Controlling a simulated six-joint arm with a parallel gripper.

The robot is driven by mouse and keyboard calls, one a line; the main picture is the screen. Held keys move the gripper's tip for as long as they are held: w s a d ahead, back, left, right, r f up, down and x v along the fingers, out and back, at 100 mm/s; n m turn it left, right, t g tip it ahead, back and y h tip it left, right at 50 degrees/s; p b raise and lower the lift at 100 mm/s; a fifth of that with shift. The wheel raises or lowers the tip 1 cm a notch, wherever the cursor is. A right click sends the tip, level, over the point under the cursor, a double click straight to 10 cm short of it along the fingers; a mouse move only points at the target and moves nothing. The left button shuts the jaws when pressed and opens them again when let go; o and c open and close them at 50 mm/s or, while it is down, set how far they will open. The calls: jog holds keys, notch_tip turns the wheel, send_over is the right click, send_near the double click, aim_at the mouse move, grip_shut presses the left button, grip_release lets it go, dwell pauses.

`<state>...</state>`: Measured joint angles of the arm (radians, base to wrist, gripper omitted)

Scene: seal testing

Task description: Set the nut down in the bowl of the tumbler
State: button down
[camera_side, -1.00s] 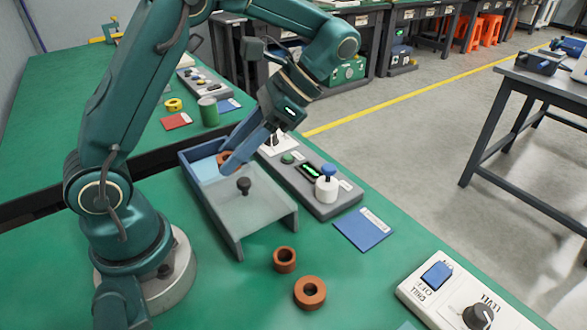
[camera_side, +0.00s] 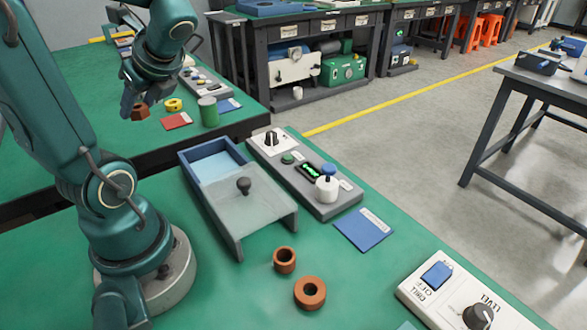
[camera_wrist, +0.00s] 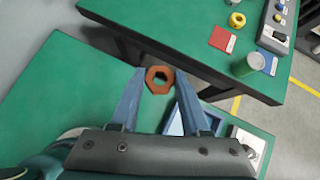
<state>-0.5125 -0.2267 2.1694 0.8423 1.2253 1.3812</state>
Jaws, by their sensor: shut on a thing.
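The nut (camera_side: 140,111) is a brown-orange hexagonal ring. My gripper (camera_side: 132,106) is shut on it and holds it up in the air, in front of the far green bench in the side view. In the wrist view the nut (camera_wrist: 159,69) sits between the tips of the two blue fingers, its hole facing the camera. Below it there lie the gap between the benches and the bench edges. I cannot make out a tumbler with a bowl in either view.
An open box with a blue inside (camera_side: 213,164) stands on the near bench beside a grey control panel (camera_side: 300,180). Two brown rings (camera_side: 310,293) lie in front. The far bench holds a green cylinder (camera_side: 209,112), yellow ring (camera_side: 173,104) and red card (camera_side: 176,121).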

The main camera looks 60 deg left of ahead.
aim_at(144, 118)
notch_tip(144, 118, down, 4)
jog(key=shift+r, duration=0.25)
jog(key=w+d+f, duration=0.1)
jog(key=w+f, duration=0.1)
jog(key=w, duration=0.1)
jog(key=w+d+f, duration=0.2)
jog(key=w+f, duration=0.1)
jog(key=w, duration=0.1)
jog(key=w+d+f, duration=0.1)
jog(key=w+f, duration=0.1)
jog(key=w, duration=0.1)
jog(key=shift+w+d+f, duration=0.25)
jog(key=shift+w, duration=0.15)
jog(key=shift+f, duration=2.05)
jog(key=c, duration=0.7)
grip_release()
jog(key=shift+f, duration=0.1)
jog(key=shift+o, duration=0.2)
